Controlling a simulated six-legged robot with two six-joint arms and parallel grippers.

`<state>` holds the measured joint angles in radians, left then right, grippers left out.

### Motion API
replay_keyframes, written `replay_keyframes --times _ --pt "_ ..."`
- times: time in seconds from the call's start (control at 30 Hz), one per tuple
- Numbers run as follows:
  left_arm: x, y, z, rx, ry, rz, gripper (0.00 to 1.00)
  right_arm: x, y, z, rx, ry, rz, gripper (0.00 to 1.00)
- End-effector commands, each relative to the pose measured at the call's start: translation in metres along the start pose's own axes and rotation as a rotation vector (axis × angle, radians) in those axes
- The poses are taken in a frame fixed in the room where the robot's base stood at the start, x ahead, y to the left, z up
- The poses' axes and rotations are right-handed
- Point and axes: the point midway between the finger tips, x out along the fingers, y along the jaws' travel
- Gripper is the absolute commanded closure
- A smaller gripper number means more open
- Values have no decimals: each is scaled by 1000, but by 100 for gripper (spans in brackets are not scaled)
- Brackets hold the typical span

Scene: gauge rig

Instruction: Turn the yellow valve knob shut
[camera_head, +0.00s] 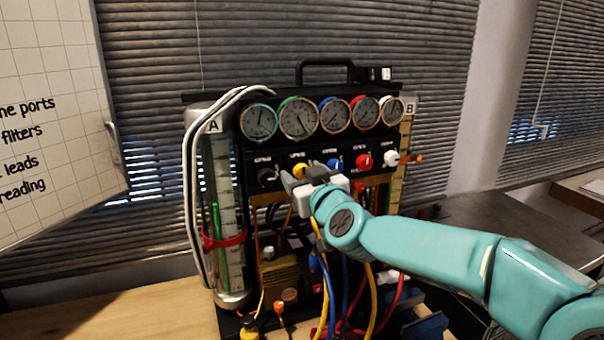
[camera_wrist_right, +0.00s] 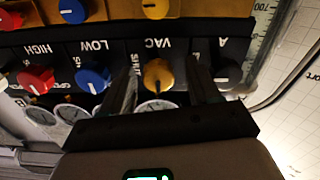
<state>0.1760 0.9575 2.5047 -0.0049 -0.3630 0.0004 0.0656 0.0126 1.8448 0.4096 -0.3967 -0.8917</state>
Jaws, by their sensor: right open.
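The yellow valve knob (camera_head: 299,170) is on the front of the black gauge rig, between a black knob (camera_head: 267,177) and a blue knob (camera_head: 335,165). In the right wrist view, which is upside down, the yellow knob (camera_wrist_right: 158,74) sits by the VAC label with a pale mark on its face. My right gripper (camera_head: 301,178) is open in front of it. In the wrist view its dark fingers (camera_wrist_right: 163,82) stand on either side of the knob. I cannot tell whether they touch it. My left gripper is not in view.
Several round gauges (camera_head: 298,118) run above the knobs. A red knob (camera_head: 363,161) and a white knob (camera_head: 391,158) are to the right. Coloured hoses (camera_head: 372,300) hang below. A second yellow knob (camera_wrist_right: 155,8) is in another row. A clear tube (camera_head: 222,215) stands at left.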

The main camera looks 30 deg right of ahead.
Motion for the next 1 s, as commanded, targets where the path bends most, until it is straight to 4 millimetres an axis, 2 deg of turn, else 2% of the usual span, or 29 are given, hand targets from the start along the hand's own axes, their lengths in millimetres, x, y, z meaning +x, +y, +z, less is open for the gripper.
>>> replay_keyframes --times 0.13,0.37,0.4,0.57,1.0 --pt "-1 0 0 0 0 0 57 10 0 0 1 0 1 39" --pt "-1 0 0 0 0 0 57 11 0 0 1 1 1 39" --pt "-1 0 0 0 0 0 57 11 0 0 1 1 1 42" --pt "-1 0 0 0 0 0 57 11 0 0 1 1 1 94" --pt "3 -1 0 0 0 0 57 11 0 1 73 1 1 95"
